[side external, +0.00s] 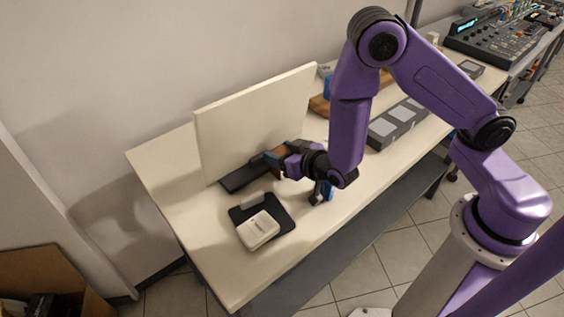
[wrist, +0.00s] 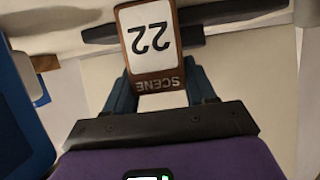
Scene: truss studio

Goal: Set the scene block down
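In the side view my gripper (side external: 277,158) is low over the table, in front of the upright cream board (side external: 250,115). The block is a small brown patch there, mostly hidden by the gripper. I cannot tell whether its underside touches anything. A dark strip (side external: 242,176) lies at the board's foot, just left of the gripper.
A black mat (side external: 286,221) with a white device (side external: 258,230) lies on the table (side external: 190,222) in front. Grey boxes (side external: 392,124) stand further right. The table's left end is clear.

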